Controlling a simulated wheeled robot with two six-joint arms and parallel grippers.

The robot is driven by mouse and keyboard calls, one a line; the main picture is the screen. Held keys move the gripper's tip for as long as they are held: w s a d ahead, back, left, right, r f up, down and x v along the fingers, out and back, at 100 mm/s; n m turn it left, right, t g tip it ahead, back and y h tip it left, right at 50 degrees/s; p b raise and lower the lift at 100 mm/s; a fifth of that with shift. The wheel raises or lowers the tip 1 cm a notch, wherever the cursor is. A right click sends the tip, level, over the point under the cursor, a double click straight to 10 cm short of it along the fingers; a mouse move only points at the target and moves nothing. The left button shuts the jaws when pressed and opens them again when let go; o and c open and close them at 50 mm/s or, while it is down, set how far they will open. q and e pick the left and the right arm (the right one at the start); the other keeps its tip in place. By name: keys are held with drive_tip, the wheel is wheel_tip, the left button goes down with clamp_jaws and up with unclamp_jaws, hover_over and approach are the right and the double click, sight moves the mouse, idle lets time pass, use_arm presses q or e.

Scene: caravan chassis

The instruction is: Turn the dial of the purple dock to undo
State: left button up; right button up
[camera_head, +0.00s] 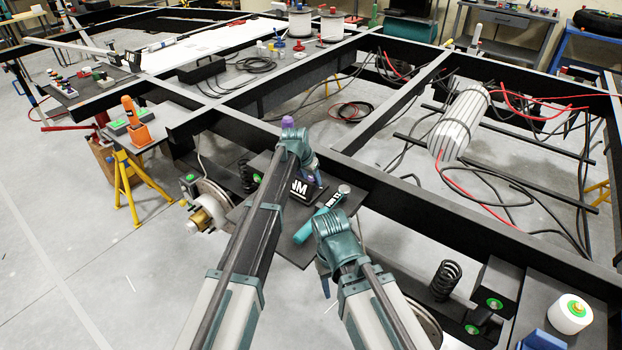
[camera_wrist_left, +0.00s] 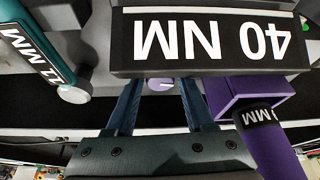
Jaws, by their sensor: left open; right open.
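In the left wrist view, which is upside down, the purple dial (camera_wrist_left: 160,84) with a white mark lies between the fingertips of my left gripper (camera_wrist_left: 158,88). The gripper is open; I cannot tell whether the fingers touch the dial. The purple dock (camera_wrist_left: 243,90) is right of it, below a black "40 NM" plate (camera_wrist_left: 210,42). In the head view my left gripper (camera_head: 308,170) is beside the plate and hides the dial. My right gripper (camera_head: 323,284) hangs lower, open and apart from the dock.
The black chassis beam (camera_head: 400,200) runs just behind. A brake hub (camera_head: 210,212) is at left and a coil spring (camera_head: 445,280) at lower right.

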use_arm(q)
drive_tip(key=p+v, duration=1.2)
drive_tip(key=v, duration=0.1)
drive_tip(key=shift+r+p, duration=0.3)
drive_tip(key=shift+p, duration=0.1)
drive_tip(key=shift+s+a, duration=0.15)
